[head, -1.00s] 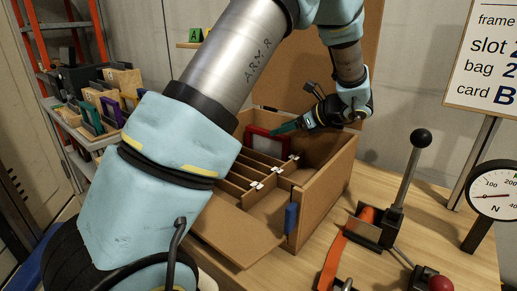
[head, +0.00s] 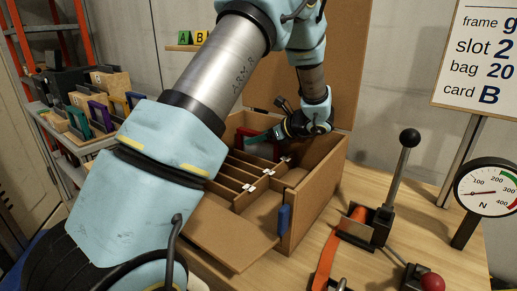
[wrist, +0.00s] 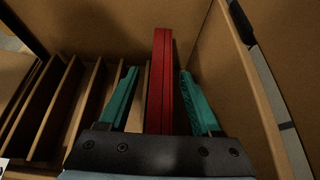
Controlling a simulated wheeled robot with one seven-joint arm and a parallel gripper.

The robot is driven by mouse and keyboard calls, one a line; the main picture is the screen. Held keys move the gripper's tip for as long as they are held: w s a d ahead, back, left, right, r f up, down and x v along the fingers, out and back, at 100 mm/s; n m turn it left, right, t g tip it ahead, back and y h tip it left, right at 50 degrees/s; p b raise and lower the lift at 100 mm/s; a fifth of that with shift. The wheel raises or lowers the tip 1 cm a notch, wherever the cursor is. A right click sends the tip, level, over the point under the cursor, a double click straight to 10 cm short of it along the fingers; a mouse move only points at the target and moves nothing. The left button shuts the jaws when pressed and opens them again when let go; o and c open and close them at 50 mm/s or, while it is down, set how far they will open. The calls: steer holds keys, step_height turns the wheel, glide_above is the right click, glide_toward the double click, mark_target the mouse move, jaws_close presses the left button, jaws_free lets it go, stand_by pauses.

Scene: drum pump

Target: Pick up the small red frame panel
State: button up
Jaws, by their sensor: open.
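The small red frame panel (wrist: 160,80) stands upright on edge in a slot at the back of the open cardboard box (head: 318,191). In the wrist view it runs between the two teal fingers of my gripper (wrist: 159,74), with a visible gap on each side. My gripper is open and straddles the panel.
Brown dividers (head: 240,170) with white tags form slots beside the panel. The box wall (wrist: 245,85) is close to the right finger. A lever (head: 400,175), orange strap (head: 327,262) and force gauge (head: 487,188) stand right of the box. A shelf of other frames (head: 100,115) is at left.

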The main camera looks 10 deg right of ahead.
jaws_close()
stand_by(0.4)
